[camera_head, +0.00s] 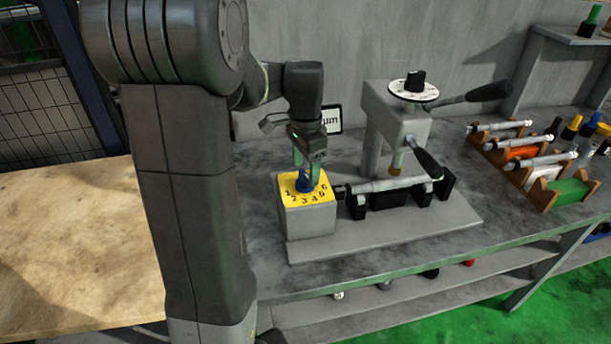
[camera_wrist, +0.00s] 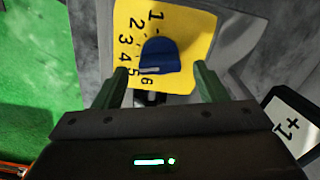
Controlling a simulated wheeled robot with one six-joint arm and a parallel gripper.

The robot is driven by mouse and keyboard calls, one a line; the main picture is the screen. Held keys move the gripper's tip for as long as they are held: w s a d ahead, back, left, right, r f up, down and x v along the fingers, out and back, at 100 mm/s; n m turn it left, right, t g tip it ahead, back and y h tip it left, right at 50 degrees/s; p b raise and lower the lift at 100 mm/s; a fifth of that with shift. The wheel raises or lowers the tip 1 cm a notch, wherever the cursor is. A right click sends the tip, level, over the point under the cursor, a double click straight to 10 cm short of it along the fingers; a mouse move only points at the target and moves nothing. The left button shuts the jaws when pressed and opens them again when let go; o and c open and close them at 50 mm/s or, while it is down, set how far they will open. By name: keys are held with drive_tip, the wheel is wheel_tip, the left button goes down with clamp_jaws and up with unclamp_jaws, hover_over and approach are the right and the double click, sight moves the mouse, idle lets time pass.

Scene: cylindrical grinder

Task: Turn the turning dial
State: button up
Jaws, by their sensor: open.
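The turning dial is a blue knob (camera_wrist: 160,57) on a yellow plate (camera_wrist: 192,22) marked with the numbers 1 to 6. In the head view the knob (camera_head: 304,181) sits on the yellow top (camera_head: 318,200) of a grey block at the left end of the machine. My gripper (camera_head: 306,172) points down at the knob, with its fingers on either side of it. In the wrist view my gripper (camera_wrist: 160,88) is open, and the knob lies between and slightly beyond the green fingertips. Gaps show on both sides of the knob. The white pointer line faces near 5 and 6.
The grinder (camera_head: 398,125) with a white dial and black levers stands right of the block. A small sign (camera_head: 332,120) stands behind. Wooden racks (camera_head: 520,180) with cylindrical parts are at the right. A wooden table (camera_head: 70,240) is at the left.

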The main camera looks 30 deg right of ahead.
sight(306, 173)
drive_tip(key=shift+f, duration=1.65)
drive_tip(key=c, duration=1)
drive_tip(key=shift+o, duration=0.2)
drive_tip(key=shift+n, duration=0.3)
drive_tip(key=shift+n+p, duration=0.6)
drive_tip(key=shift+n, duration=1.9)
